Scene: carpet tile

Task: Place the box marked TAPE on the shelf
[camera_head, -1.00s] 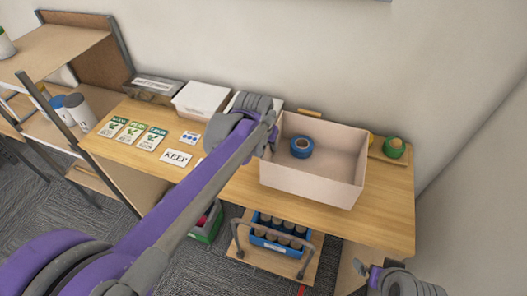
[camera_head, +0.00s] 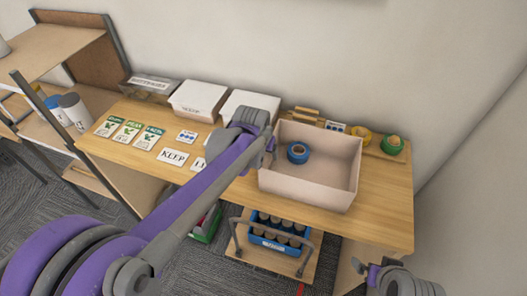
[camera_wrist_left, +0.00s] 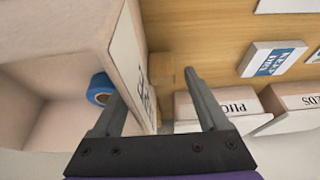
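An open beige box (camera_head: 308,188) stands at the right part of the wooden table, with a blue tape roll (camera_head: 298,152) inside. Its outer left wall carries dark lettering, partly hidden, in the left wrist view (camera_wrist_left: 126,55); I cannot read it fully. My left gripper (camera_head: 268,150) is at the box's left wall. In the wrist view its fingers (camera_wrist_left: 158,100) are apart, one on the box's inner side and one outside, with a gap to the outer one. My right gripper (camera_head: 368,272) is low at the right, away from the box. The shelf unit (camera_head: 65,52) stands at the far left.
Lidded white boxes (camera_head: 198,98) line the table's back. Seed packets (camera_head: 128,133) and a KEEP card (camera_head: 173,156) lie left of the box. Yellow (camera_head: 360,136) and green (camera_head: 392,144) rolls sit behind right. A blue crate of cans (camera_head: 277,236) is below.

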